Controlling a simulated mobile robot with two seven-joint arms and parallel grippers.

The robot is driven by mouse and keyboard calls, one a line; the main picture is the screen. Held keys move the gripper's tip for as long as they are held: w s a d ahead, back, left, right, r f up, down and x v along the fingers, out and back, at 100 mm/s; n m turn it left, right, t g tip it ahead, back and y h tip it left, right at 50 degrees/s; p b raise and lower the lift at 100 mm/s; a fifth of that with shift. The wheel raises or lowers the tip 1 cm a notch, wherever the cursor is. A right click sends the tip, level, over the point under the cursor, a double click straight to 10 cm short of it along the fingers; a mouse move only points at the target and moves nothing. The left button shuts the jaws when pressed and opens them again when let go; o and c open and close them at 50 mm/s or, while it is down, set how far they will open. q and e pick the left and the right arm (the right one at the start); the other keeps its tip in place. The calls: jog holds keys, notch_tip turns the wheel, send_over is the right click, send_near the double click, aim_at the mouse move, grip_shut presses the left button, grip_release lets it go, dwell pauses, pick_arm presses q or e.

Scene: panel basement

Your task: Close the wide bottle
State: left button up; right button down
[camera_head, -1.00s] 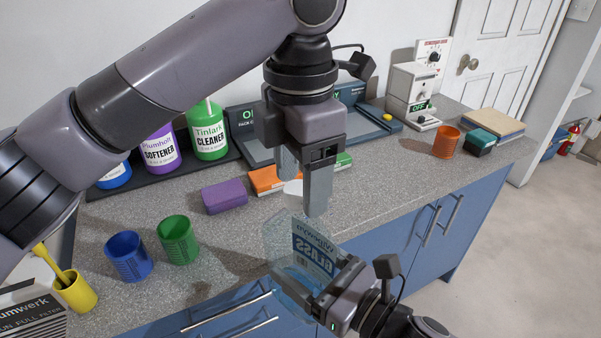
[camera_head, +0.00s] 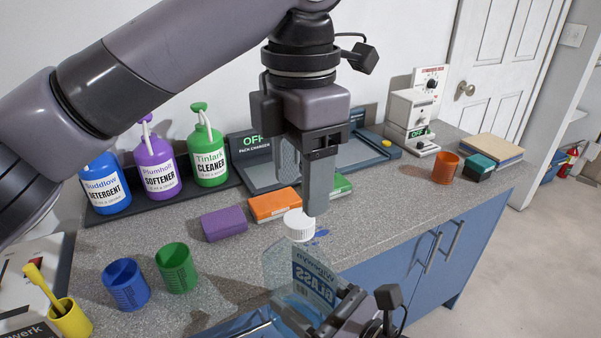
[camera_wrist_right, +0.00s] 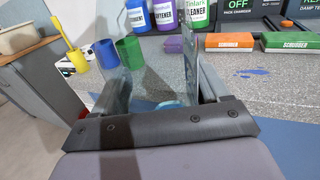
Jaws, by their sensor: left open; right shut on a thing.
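The wide bottle (camera_head: 312,268) is clear, with a blue label reading GLASS, seen reversed. It stands near upright at the counter's front edge. My right gripper (camera_head: 322,318) is shut on its lower part; the right wrist view shows the clear bottle between the fingers (camera_wrist_right: 158,95). A white ribbed cap (camera_head: 299,224) sits at the top of the bottle; whether it is fully seated I cannot tell. My left gripper (camera_head: 303,185) is open, pointing down just above the cap, with one fingertip overlapping the cap's right side in view.
Blue (camera_head: 126,285) and green (camera_head: 176,267) cups stand at left on the counter. Purple (camera_head: 224,223), orange (camera_head: 275,204) and green blocks lie behind the bottle. Pump bottles (camera_head: 208,155) line the wall. The counter right of the bottle (camera_head: 390,215) is mostly clear.

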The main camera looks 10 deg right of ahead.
pick_arm(q)
jog(key=n, duration=0.5)
jog(key=shift+r, duration=0.2)
jog(key=n, duration=0.5)
jog(key=shift+r, duration=0.2)
jog(key=n, duration=0.4)
jog(key=shift+r+n, duration=0.15)
jog(key=shift+n, duration=0.15)
jog(key=n, duration=0.4)
jog(key=shift+r+n, duration=0.2)
jog(key=shift+n, duration=0.2)
jog(key=n, duration=0.6)
jog(key=shift+r, duration=0.25)
jog(key=n, duration=0.5)
jog(key=shift+r, duration=0.2)
jog(key=n, duration=0.5)
jog(key=shift+a+r, duration=0.1)
jog(key=shift+r, duration=0.1)
jog(key=n, duration=0.5)
jog(key=shift+r, duration=0.2)
